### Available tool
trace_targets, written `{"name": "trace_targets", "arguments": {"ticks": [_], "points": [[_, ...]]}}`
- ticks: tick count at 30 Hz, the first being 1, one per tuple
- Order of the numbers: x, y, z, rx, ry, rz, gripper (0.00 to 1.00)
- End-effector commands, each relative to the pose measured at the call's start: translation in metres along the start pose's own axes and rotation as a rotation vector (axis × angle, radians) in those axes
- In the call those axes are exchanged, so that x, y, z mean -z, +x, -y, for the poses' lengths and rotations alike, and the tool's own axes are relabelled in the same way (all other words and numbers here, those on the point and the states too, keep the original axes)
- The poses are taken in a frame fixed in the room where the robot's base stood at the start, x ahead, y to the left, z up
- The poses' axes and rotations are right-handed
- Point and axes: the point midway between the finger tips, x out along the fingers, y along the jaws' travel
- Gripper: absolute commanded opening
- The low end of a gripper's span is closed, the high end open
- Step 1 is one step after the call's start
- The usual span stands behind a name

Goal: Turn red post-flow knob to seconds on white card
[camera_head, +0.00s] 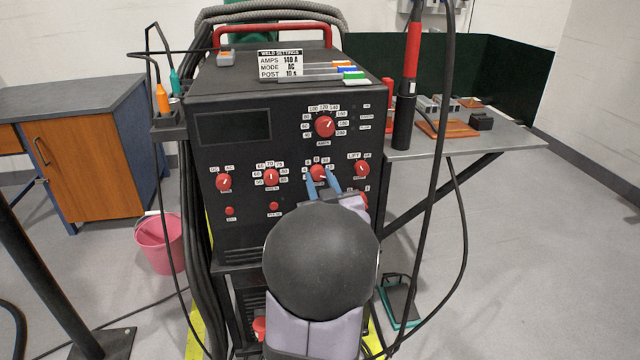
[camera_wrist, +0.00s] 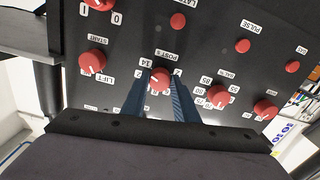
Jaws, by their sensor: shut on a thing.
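The red post-flow knob (camera_head: 318,173) sits on the black welder front, in the middle row. In the wrist view the knob (camera_wrist: 160,79), labelled POST S, shows upside down between my blue fingertips. My gripper (camera_head: 323,180) is shut on this knob, with one finger on each side; the wrist view shows the same gripper (camera_wrist: 161,88). The knob's white pointer mark is partly visible, but its exact reading is hard to tell. The white card (camera_head: 280,64) stands on top of the welder and reads AMPS 140 A, MODE AC, POST 10 s.
Neighbouring red knobs are the amps knob (camera_head: 325,126) above, the lift knob (camera_head: 362,168) to the right and the balance knob (camera_head: 271,176) to the left. A torch (camera_head: 412,60) and its dark cable hang at the right. A side shelf (camera_head: 470,140) extends right.

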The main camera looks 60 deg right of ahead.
Motion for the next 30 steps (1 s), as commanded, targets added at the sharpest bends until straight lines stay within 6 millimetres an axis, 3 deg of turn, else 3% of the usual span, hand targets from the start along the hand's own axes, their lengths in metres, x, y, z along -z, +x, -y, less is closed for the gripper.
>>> {"name": "trace_targets", "arguments": {"ticks": [30], "points": [[-0.0043, -0.0004, -0.0008, 0.000, -0.935, 0.000, 0.05]]}}
